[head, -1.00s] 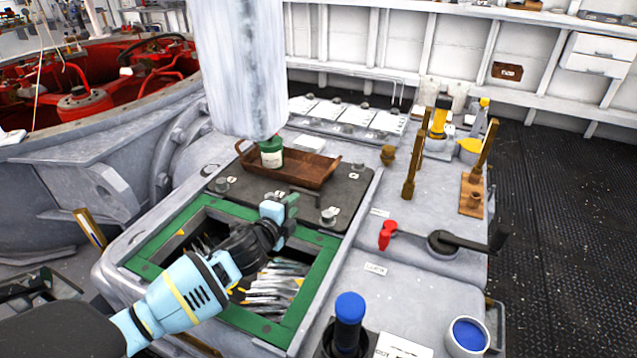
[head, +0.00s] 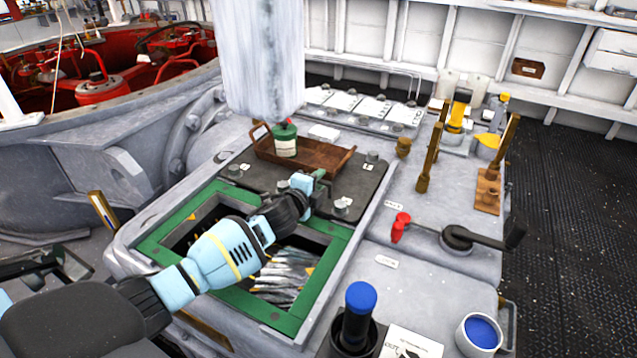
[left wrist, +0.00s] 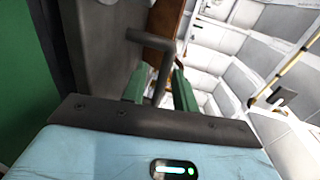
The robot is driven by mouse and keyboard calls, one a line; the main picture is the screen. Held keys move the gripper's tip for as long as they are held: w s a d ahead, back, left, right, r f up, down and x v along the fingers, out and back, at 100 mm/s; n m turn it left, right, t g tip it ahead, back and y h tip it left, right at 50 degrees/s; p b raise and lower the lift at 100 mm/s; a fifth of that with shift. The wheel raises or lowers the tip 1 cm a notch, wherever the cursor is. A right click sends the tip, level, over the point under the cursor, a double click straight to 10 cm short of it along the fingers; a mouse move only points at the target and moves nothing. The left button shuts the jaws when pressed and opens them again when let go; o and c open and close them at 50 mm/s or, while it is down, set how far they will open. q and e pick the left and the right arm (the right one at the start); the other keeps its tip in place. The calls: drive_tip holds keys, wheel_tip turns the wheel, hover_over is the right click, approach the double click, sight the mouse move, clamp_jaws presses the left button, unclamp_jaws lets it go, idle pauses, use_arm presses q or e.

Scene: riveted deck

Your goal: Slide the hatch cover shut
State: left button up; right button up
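The hatch cover (head: 362,184) is a dark grey plate lying behind the hatch opening. The opening has a green frame (head: 328,262) and shows silvery fish (head: 285,272) inside; my left arm hides part of it. My left gripper (head: 318,184) is at the cover's near edge, by its handle. In the left wrist view the dark bar handle (left wrist: 162,70) stands between the two green fingers (left wrist: 160,88). The fingers are apart, with gaps beside the bar. My right gripper is not in view.
A brown wooden tray (head: 318,165) with a green-and-white bottle (head: 285,143) sits on the cover. A red-handled lever (head: 400,226), a blue-topped cylinder (head: 360,300) and a white cup (head: 480,335) stand to the right. A whitish column (head: 262,60) hangs above the tray.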

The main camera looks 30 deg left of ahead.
use_arm(q)
drive_tip(key=shift+w, duration=0.25)
drive_tip(key=shift+c, duration=0.3)
clamp_jaws()
drive_tip(key=shift+f, duration=0.1)
